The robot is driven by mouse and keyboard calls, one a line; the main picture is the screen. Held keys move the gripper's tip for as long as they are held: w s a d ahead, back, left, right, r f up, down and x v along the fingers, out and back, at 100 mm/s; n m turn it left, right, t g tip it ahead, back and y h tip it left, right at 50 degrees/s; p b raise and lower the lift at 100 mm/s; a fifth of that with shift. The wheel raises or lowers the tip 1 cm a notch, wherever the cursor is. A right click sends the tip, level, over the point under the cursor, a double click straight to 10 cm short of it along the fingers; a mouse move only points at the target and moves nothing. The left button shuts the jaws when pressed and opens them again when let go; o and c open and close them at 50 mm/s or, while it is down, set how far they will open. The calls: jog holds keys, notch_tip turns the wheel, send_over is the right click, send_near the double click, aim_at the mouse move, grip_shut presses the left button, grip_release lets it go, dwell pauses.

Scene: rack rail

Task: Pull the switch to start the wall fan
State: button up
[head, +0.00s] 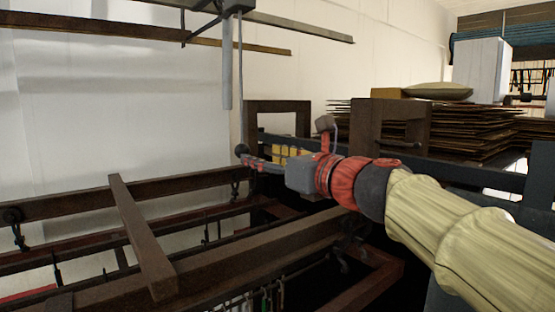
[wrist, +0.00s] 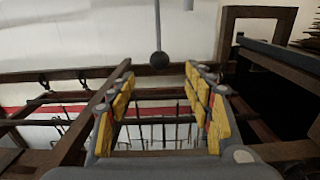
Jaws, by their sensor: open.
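A pull cord (head: 240,80) with a dark ball (head: 241,149) at its lower end hangs from a grey fitting (head: 236,5) at the top of the head view. I take it for the switch. My gripper (head: 262,160) is open, and its fingers reach left toward the ball. In the wrist view the cord (wrist: 157,25) and ball (wrist: 159,63) show just beyond the fingertips, near the middle of the gap. The yellow-padded fingers of my gripper (wrist: 160,75) stand apart with nothing between them. The fan itself is not clearly in view.
Dark brown rack rails (head: 145,240) with hooks run below and left of my gripper. A brown upright frame (head: 390,122) and stacked flat sheets (head: 470,130) stand at the right. A grey cylinder (head: 226,65) hangs beside the cord. The pale wall lies behind.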

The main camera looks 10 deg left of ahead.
aim_at(247, 152)
jog(key=p+x, duration=0.1)
jog(key=x, duration=0.7)
jog(key=shift+w+a, duration=0.15)
jog(key=shift+c, duration=1.1)
jog(key=c, duration=1)
